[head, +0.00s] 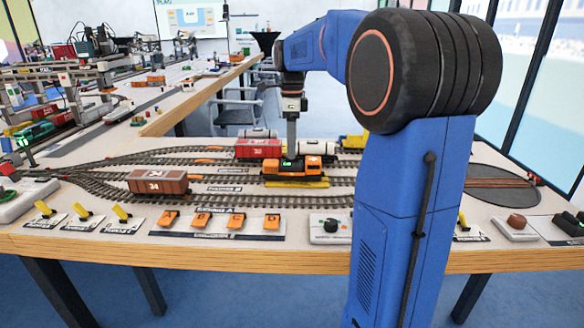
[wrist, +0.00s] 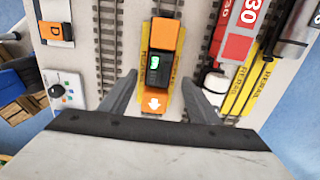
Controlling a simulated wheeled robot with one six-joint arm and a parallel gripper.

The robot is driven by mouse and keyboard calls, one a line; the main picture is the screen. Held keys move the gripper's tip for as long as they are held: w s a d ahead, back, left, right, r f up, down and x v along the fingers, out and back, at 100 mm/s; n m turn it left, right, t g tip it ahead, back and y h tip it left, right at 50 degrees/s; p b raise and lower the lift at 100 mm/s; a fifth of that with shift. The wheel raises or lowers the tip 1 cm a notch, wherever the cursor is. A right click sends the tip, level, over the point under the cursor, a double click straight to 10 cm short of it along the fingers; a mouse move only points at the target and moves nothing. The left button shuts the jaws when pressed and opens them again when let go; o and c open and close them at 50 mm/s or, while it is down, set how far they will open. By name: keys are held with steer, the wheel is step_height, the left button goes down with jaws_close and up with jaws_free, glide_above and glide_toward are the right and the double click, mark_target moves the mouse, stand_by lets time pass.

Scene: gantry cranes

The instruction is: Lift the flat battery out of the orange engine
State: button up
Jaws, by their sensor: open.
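The orange engine (head: 297,168) stands on a track at the middle of the table in the head view. In the wrist view the engine (wrist: 166,38) lies between my finger tips, with a white arrow on its near end. The flat battery (wrist: 156,66), a dark block with a small green mark, sits in the engine's middle. My gripper (wrist: 158,88) is open, one finger to each side of the engine, and holds nothing. In the head view my gripper (head: 291,146) is right above the engine; its fingers are too small to make out there.
A red wagon (head: 257,148) and a white tank wagon (head: 316,147) stand on tracks behind the engine. A brown wagon (head: 158,183) stands to the left. Orange blocks (head: 202,219) and yellow levers (head: 83,212) line the front edge. A yellow strip (head: 297,184) lies along the engine's track.

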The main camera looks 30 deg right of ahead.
mark_target(292, 163)
steer(key=shift+s+f, duration=0.1)
steer(key=shift+f, duration=2.55)
steer(key=c, duration=1.3)
steer(key=shift+o, duration=0.2)
steer(key=shift+r, duration=0.15)
